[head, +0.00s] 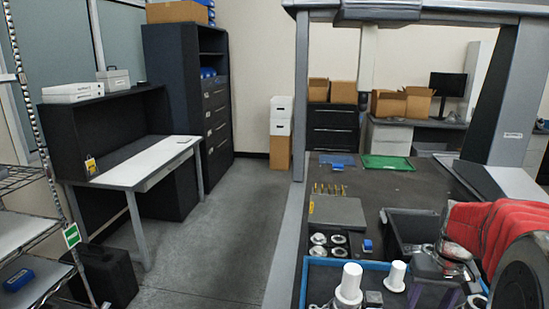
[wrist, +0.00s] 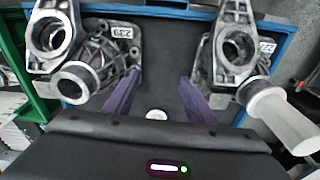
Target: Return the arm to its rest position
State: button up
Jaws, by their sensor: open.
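My arm in its red cover (head: 490,228) reaches in from the right of the head view, low over a blue-rimmed tray (head: 375,264). My gripper (wrist: 158,98) is open in the wrist view, its two purple fingers spread apart with no part held between them. The fingers point toward the dark tray floor. A metal casting marked 239 (wrist: 85,55) is beside the left finger, and another casting (wrist: 235,45) is beside the right finger. In the head view my gripper (head: 438,294) is partly hidden at the lower right.
Two white cylindrical pieces (head: 349,283) (head: 396,276) stand up from the tray. A black bin (head: 408,222) and a grey plate (head: 337,211) lie behind it. A gantry upright (head: 508,100) stands at right. Floor (head: 225,230) left of the table is clear.

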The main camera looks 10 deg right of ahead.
jog(key=s+a+r+n+t, duration=0.1)
jog(key=s+a, duration=0.3)
jog(key=a, duration=0.4)
jog(key=s+a+r+n+t, duration=0.1)
jog(key=s+a+r+t, duration=0.1)
jog(key=a, duration=0.7)
jog(key=s+a+r+n+t, duration=0.1)
jog(key=s+a+r, duration=0.3)
jog(key=a, duration=0.5)
jog(key=shift+s+a+n, duration=0.2)
jog(key=shift+s+n, duration=0.3)
jog(key=shift+s, duration=0.3)
